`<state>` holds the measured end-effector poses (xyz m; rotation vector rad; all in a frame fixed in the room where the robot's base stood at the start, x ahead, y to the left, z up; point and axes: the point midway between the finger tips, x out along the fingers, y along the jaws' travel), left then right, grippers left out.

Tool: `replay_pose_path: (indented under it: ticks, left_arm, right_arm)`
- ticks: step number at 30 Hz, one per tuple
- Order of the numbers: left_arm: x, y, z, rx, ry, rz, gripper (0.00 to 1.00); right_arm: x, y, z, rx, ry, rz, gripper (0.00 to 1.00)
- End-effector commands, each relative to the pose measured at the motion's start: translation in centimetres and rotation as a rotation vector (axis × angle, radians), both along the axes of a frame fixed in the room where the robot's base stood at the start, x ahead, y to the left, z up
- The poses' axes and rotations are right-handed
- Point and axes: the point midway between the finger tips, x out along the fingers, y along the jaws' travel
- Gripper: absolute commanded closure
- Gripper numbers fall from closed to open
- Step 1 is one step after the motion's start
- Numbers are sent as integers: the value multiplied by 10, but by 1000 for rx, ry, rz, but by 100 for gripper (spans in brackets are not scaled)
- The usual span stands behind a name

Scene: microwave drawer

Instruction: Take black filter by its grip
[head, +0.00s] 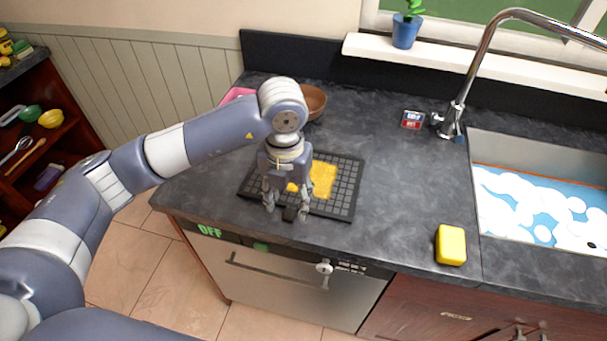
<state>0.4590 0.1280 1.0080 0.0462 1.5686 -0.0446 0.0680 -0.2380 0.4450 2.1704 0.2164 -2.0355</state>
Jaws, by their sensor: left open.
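The black filter (345,190) is a flat square grid lying on the dark counter near its front edge, with a yellow patch (325,180) on top. Its grip looks to be the small black tab (290,214) at the front side. My left gripper (287,210) points down over the front part of the filter, open. Its two fingers show on either side of the tab; I cannot tell whether they touch it. My left wrist hides the back left part of the filter. My right gripper is not in view.
A brown bowl (314,101) and a pink item (237,95) stand behind my arm. A yellow sponge-like block (451,244) lies at right, before the sink (540,150) and faucet (455,118). The counter between filter and sink is mostly clear. A dishwasher front (290,285) is below.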

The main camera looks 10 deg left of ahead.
Motion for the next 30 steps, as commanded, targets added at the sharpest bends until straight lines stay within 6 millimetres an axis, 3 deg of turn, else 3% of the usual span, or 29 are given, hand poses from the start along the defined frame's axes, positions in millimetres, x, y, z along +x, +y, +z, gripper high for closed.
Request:
replay_pose_path:
  ticks: [5,13,21,27,30]
  left_arm:
    - [-2,3,-14,1,4,0,53]
    - [-3,6,-51,-1,0,0,53]
    - [-3,5,-55,-1,-1,-1,53]
    - [-3,5,-54,-1,-1,-1,99]
    - [-3,5,-54,-1,-1,-1,100]
  right_arm:
    - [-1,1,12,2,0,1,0]
    - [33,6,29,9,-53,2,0]
    - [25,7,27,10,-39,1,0]
    - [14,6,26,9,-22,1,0]
    - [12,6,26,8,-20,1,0]
